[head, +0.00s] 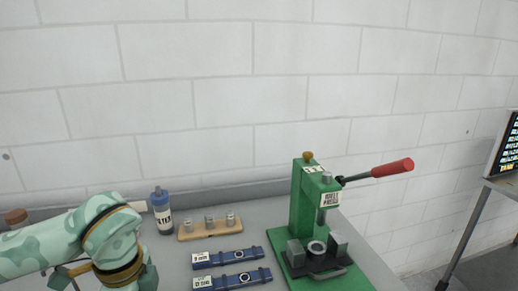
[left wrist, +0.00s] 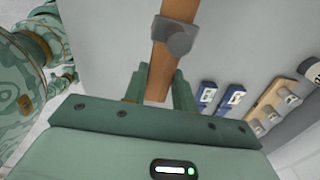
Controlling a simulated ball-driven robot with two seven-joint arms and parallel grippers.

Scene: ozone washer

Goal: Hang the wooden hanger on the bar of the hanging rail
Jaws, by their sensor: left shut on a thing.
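In the left wrist view a flat brown wooden piece with a grey block around it, seemingly part of the wooden hanger (left wrist: 158,72), runs up out of the picture from between the fingers of my left gripper (left wrist: 160,88). The gripper is shut on it; the rest of the piece is out of view. In the head view my left arm comes in from the left and its wrist is at the lower left. I cannot make out the hanging rail or its bar for certain. My right gripper is not in view.
A green press (head: 305,210) with a red handle stands on the grey table (head: 262,209). Left of it are two blue tools (head: 230,257), a wooden stand (head: 213,229) with small metal pieces, and a blue-capped bottle (head: 162,212). A screen (head: 509,150) is at far right.

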